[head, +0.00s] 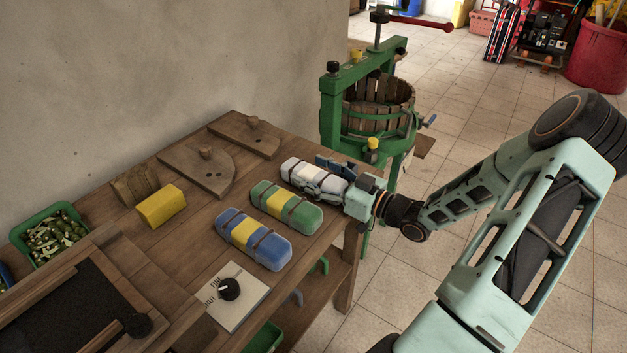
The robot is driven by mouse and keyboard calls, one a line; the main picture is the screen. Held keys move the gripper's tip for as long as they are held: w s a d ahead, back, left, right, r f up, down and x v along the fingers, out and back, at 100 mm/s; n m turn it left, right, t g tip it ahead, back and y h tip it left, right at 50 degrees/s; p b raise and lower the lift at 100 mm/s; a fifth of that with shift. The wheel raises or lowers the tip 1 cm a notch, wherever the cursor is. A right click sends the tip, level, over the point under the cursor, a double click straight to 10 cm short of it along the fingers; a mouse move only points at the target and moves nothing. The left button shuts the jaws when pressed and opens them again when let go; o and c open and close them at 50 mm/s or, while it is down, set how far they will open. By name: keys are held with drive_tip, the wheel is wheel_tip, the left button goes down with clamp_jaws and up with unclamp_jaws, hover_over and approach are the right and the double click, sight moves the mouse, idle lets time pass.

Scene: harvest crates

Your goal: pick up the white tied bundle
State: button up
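The white tied bundle (298,170) lies near the right edge of the wooden table, at the back of a row of three bundles. The bundle's right end is partly hidden by the gripper.
A green bundle (286,207) lies close in front, then a blue bundle (253,239). A yellow block (161,206), wooden boards (198,168) and a white panel with a black knob (238,296) are also on the table. A green press (342,108) stands behind.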

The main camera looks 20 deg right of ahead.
sight(313, 172)
drive_tip(key=c, duration=1.5)
drive_tip(key=shift+r, duration=0.2)
drive_tip(key=shift+r, duration=0.2)
wheel_tip(313, 172, up, 3)
drive_tip(key=shift+s+r+p, duration=0.1)
drive_tip(key=shift+s+p, duration=0.05)
drive_tip(key=shift+p, duration=0.35)
drive_tip(key=s+a+r+p, duration=0.4)
drive_tip(key=s+r+p, duration=0.3)
drive_tip(key=s+r, duration=0.2)
drive_tip(key=shift+s+a+r, duration=0.15)
drive_tip(key=shift+s+a, duration=0.1)
drive_tip(key=shift+s, duration=0.7)
